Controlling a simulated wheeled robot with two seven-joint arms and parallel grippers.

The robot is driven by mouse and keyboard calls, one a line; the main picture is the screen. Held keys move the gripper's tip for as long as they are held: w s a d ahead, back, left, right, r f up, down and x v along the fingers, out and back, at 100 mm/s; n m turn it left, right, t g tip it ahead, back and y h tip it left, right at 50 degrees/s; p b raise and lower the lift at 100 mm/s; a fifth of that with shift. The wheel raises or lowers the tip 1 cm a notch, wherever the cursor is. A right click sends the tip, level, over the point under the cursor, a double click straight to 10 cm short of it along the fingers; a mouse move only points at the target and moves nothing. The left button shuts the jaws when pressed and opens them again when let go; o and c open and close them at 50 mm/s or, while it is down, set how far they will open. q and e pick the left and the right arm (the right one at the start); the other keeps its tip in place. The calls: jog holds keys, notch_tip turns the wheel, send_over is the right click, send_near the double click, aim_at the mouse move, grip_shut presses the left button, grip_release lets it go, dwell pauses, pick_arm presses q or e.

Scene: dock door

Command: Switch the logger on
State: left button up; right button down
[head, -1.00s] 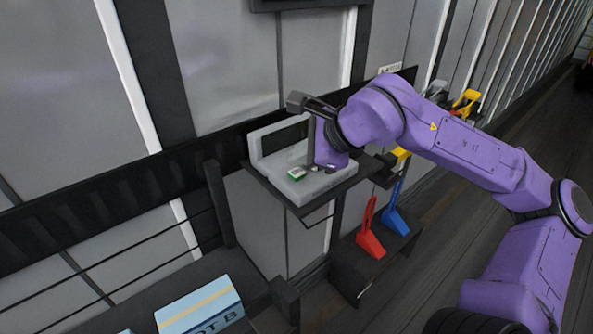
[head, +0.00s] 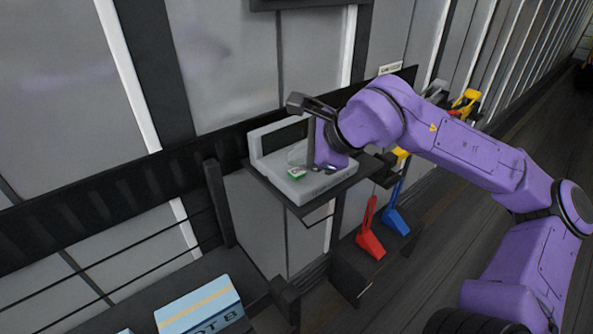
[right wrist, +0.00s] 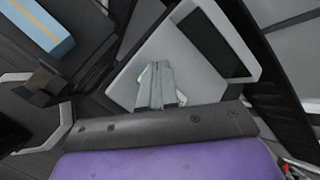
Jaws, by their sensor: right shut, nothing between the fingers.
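The logger is a light grey unit (head: 262,148) on a dark wall shelf, with a dark panel on its upright back. A small green and white part (head: 297,174) sits at its front left; a faint, see-through grey shape stands just behind it. My right gripper (head: 322,160) is low over the logger's base, right of the green part. In the right wrist view my fingers (right wrist: 157,70) are shut and empty in front of the grey logger (right wrist: 205,60). Pale greenish edges show beside the fingers; the fingers hide the rest. Contact cannot be told. My left gripper is out of view.
A red-handled tool (head: 370,238) and a blue-handled tool (head: 396,215) stand on a lower dark ledge at right. A light blue box (head: 200,308) lies on the bench at lower left. Yellow and grey items (head: 465,102) are farther along the wall.

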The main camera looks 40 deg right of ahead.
aim_at(300, 173)
jog(key=shift+f+b, duration=0.45)
jog(key=shift+f, duration=0.35)
dwell(0.5)
jog(key=shift+r, duration=0.1)
jog(key=shift+r+p, duration=0.9)
notch_tip(300, 173, up, 5)
jog(key=p, duration=0.4)
jog(key=shift+p, duration=0.3)
dwell(0.4)
